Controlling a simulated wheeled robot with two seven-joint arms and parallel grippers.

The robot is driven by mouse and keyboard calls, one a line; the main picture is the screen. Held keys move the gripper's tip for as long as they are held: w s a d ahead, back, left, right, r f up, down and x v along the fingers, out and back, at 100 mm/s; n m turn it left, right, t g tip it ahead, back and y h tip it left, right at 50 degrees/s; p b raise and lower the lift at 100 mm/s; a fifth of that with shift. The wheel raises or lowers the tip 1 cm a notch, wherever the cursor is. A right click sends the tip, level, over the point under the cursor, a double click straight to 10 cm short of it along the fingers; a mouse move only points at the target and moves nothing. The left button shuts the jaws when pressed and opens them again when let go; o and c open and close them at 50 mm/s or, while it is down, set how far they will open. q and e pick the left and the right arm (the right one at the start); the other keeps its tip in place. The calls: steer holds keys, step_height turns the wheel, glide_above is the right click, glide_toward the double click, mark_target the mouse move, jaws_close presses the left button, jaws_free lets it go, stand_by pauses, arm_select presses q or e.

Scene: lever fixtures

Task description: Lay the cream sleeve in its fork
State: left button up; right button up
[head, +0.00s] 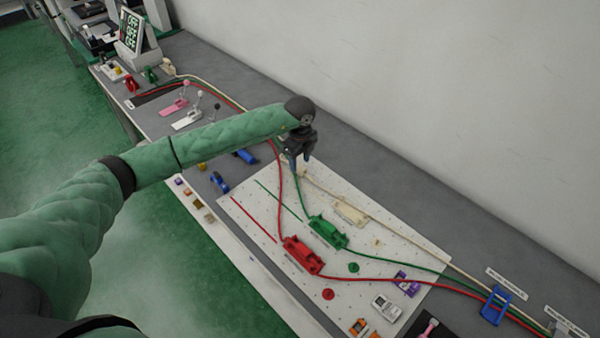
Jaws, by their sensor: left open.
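A cream block-like fixture (350,213) sits on the white board, at the back of a row with a green one and a red one. A cream cable (430,246) runs along the board's back edge past it. My left gripper (299,161) is open and points down over the board's far end, to the left of the cream fixture. A small cream piece (304,174) shows just below its fingertips; I cannot tell whether it is the sleeve or whether the fingers straddle it. The fork is not clearly told apart. My right gripper is out of view.
The green fixture (328,232) and red fixture (303,255) stand with their cables on the white board (262,213). A blue clip (496,305) stands at the right. Pink and white levers (188,120) lie farther back. A pale wall borders the bench.

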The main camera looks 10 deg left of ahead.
arm_select(q)
steer(key=shift+f, duration=1)
jaws_close()
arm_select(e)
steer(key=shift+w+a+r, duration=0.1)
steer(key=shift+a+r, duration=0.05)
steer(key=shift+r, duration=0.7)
arm_select(q)
steer(key=shift+r, duration=0.15)
